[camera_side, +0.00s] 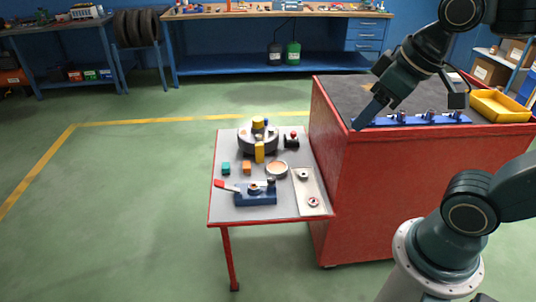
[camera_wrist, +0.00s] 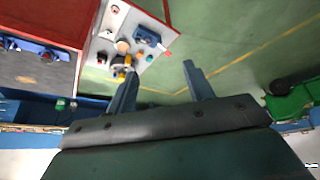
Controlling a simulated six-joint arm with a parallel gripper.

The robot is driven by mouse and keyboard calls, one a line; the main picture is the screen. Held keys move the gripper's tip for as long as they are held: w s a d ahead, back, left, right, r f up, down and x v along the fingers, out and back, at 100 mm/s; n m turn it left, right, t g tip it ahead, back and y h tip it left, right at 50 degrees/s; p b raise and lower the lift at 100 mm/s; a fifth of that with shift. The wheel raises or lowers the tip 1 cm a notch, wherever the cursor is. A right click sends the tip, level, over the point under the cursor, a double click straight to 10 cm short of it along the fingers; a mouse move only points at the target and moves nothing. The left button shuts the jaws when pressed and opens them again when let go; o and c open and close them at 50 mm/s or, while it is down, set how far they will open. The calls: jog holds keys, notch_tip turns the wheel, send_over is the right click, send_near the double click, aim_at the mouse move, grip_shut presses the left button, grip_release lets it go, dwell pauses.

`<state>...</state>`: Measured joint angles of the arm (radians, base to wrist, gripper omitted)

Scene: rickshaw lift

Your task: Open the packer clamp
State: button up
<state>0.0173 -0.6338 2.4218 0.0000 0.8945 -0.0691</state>
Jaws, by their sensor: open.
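A blue clamp-like block (camera_side: 262,198) with a pale lever ending in a red grip (camera_side: 226,185) sits near the front of the small grey-topped table; I take it for the packer clamp. Its lever points left and lies low; I cannot tell whether the clamp is open or shut. In the wrist view the blue block (camera_wrist: 148,37) and its red grip (camera_wrist: 167,53) show at upper middle. My gripper (camera_side: 358,122) is above the left edge of the red cabinet, well apart from the block. In the wrist view my gripper (camera_wrist: 160,70) has its fingers spread with nothing between them.
The small table (camera_side: 228,153) also holds a round dark fixture (camera_side: 246,143) with yellow parts, teal (camera_side: 226,168) and orange (camera_side: 247,167) blocks, a round dish (camera_side: 277,170) and a pale tray (camera_side: 312,185). A blue rail (camera_side: 415,119) and yellow bin (camera_side: 500,105) lie on the red cabinet (camera_side: 370,190).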

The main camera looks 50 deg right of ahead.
jog(key=w+d+n+g, duration=0.1)
jog(key=w+d+n, duration=0.15)
jog(key=w, duration=0.95)
jog(key=n+g, duration=0.4)
jog(key=n, duration=0.2)
send_over(272, 178)
notch_tip(272, 178, down, 31)
jog(key=shift+w+f, duration=0.1)
jog(key=shift+f, duration=0.5)
jog(key=shift+f, duration=0.1)
jog(key=shift+f, duration=6.8)
jog(key=shift+c, duration=0.4)
